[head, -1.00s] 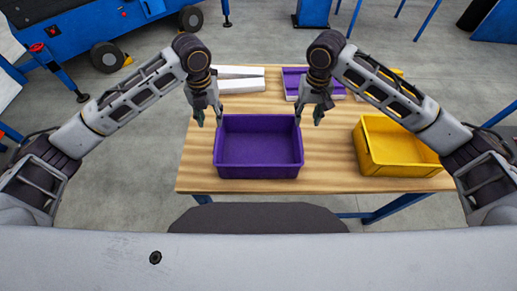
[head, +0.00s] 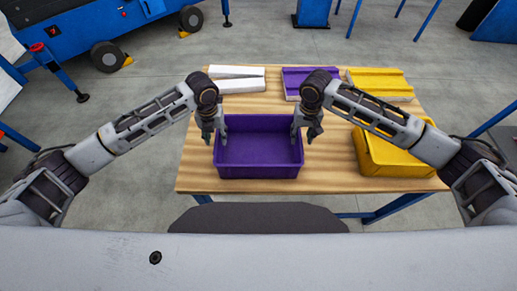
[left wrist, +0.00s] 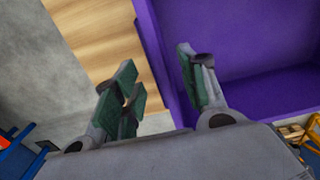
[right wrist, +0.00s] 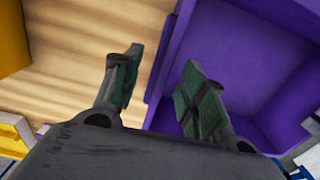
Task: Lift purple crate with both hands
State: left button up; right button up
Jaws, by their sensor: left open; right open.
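The purple crate (head: 258,172) stands upright and empty on the wooden table. My left gripper (head: 215,137) is at the crate's left wall. In the left wrist view my left gripper (left wrist: 160,85) is open, with one finger inside the crate (left wrist: 235,50) and the other outside over the table. My right gripper (head: 304,136) is at the crate's right wall. In the right wrist view my right gripper (right wrist: 160,75) is open, with one finger on the crate's (right wrist: 225,45) inner side and the other outside. I cannot tell whether any finger touches the wall.
A yellow crate (head: 398,165) stands on the table (head: 335,178) to the right, partly behind my right arm. White panels (head: 238,86), a purple-and-white piece (head: 293,83) and yellow panels (head: 380,84) lie at the back. Bare wood separates the crates.

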pick_arm(q)
jog(key=shift+f, duration=1.4)
pick_arm(e)
jog(key=shift+f, duration=1.4)
pick_arm(q)
grip_shut()
pick_arm(e)
grip_shut()
